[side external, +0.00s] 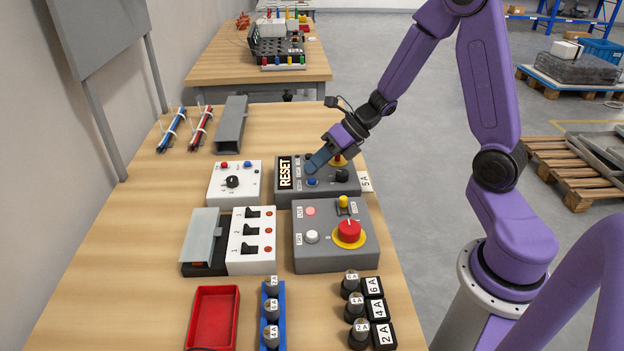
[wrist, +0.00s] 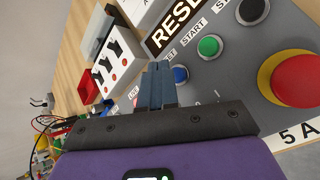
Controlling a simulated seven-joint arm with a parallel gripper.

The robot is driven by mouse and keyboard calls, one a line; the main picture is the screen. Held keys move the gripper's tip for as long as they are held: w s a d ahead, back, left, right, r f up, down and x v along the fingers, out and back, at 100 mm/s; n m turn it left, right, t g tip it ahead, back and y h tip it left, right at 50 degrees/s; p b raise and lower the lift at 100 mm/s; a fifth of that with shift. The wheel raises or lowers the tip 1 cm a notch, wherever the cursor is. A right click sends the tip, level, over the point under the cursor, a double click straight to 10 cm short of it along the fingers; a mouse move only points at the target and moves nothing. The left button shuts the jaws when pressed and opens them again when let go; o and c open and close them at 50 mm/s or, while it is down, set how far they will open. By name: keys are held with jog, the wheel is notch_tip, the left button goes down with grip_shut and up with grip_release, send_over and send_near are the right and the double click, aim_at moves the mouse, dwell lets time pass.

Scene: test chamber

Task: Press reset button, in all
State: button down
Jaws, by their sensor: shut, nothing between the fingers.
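The grey control box (side external: 341,190) carries a large black RESET sign (side external: 285,172), also in the wrist view (wrist: 177,24). On it are a blue button (wrist: 180,74), a green button (wrist: 209,46) labelled START, a black button (wrist: 252,10) and a red mushroom button (wrist: 299,80) on yellow. The label by the blue button is partly hidden and ends in "ET". The blue button also shows in the side view (side external: 313,181). My gripper (side external: 310,170) is shut and empty, its fingertips (wrist: 157,70) close beside the blue button. I cannot tell whether they touch the box.
A second grey box (side external: 312,262) with a red mushroom button stands in front. A white knob box (side external: 222,194), a white switch panel (side external: 238,262) and a red tray (side external: 213,318) are nearby. The table (side external: 140,250) is bare along its left side.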

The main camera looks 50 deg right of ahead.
aim_at(316, 179)
jog(key=shift+f, duration=0.2)
jog(key=shift+f, duration=0.25)
jog(key=shift+f, duration=0.5)
dwell(1.0)
jog(key=shift+r, duration=0.95)
jog(key=shift+r, duration=2.5)
